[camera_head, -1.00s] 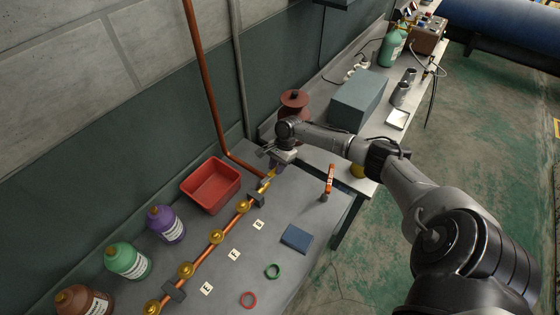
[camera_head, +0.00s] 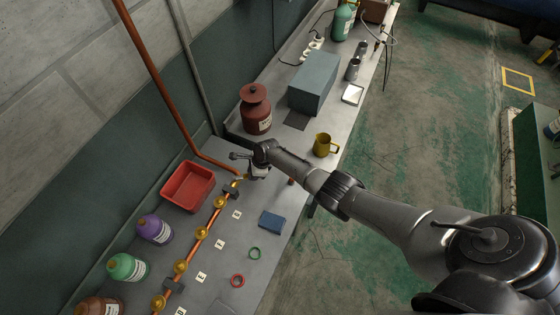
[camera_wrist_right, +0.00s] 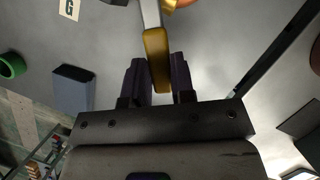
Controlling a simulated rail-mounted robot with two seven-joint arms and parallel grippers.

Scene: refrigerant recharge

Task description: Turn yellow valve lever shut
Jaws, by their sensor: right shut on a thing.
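The yellow valve lever (camera_wrist_right: 156,45) shows in the right wrist view, its yellow grip between my two dark fingers and its grey metal stem running up to the brass valve (camera_wrist_right: 178,3). My right gripper (camera_wrist_right: 158,80) is shut on this lever. In the head view my right gripper (camera_head: 250,172) is at the far end of the copper pipe (camera_head: 212,222) on the bench, and it largely hides the lever there. My left gripper is not in view.
A red bin (camera_head: 188,186) stands left of the pipe, with purple (camera_head: 155,229) and green (camera_head: 127,268) bottles nearer. A blue block (camera_head: 271,219) and two rings lie right of it. A brown canister (camera_head: 256,110), grey box (camera_head: 314,82) and yellow mug (camera_head: 325,145) stand beyond.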

